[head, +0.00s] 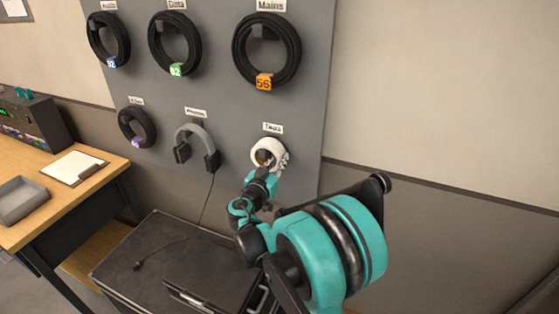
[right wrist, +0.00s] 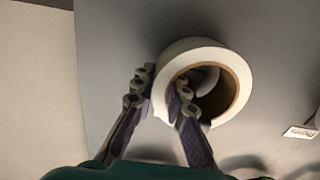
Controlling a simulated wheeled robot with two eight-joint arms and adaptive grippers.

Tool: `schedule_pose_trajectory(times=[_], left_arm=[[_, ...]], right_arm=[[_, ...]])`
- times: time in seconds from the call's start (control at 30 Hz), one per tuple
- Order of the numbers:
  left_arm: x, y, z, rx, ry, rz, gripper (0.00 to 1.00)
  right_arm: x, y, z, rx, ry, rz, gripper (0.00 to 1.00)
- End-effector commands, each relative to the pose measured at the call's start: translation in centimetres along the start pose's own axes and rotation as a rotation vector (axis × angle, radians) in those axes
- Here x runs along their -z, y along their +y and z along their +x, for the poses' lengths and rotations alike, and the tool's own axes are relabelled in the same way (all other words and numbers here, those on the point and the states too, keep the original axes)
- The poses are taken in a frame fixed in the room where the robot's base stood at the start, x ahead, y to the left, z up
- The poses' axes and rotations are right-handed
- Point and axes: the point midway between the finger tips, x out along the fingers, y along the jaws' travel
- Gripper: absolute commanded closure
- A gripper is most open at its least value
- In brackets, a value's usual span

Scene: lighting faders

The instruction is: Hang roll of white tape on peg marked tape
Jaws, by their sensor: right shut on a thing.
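The roll of white tape (head: 270,147) is against the grey pegboard panel, just below the label "Tape" (head: 272,127). My right gripper (head: 264,172) is shut on the roll's ring. In the right wrist view, my right gripper (right wrist: 160,98) has one finger outside the roll (right wrist: 195,47) and the other inside its brown core. The roll's open face is toward the camera. A pale shape shows inside the core, but I cannot tell whether it is the peg or whether the roll is around the peg. My left gripper is not in view.
Coiled black cables (head: 297,52) hang above and to the left on the panel (head: 225,105). Headphones (head: 208,150) hang left of the roll, with a cord trailing down. A dark case (head: 150,250) stands below. A desk (head: 100,190) is at the left.

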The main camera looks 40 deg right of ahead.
Motion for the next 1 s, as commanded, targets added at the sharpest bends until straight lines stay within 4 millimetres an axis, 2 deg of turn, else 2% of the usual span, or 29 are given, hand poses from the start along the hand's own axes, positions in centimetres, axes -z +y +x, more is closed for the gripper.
schedule_pose_trajectory(times=[0.07, 0.1, 0.17, 0.47, 0.57, 0.67, 1.0], left_arm=[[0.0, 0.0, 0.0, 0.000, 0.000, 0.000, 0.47], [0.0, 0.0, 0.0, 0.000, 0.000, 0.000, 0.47], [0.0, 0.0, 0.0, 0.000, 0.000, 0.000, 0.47], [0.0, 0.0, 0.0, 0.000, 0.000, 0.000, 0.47], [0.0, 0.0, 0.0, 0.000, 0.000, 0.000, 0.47], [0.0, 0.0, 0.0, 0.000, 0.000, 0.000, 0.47], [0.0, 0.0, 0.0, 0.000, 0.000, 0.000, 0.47]], right_arm=[[0.0, 0.0, 0.0, 0.000, 0.000, 0.000, 1.00], [0.0, 0.0, 0.0, 0.000, 0.000, 0.000, 0.79], [0.0, 0.0, 0.0, 0.000, 0.000, 0.000, 0.63], [0.0, 0.0, -0.1, 0.000, 0.000, 0.000, 0.63], [0.0, -0.1, -0.7, 0.002, 0.000, 0.000, 0.63], [0.0, -0.1, -2.1, 0.004, 0.000, 0.000, 0.63], [0.0, -0.1, -9.3, 0.005, 0.000, 0.000, 0.63]])
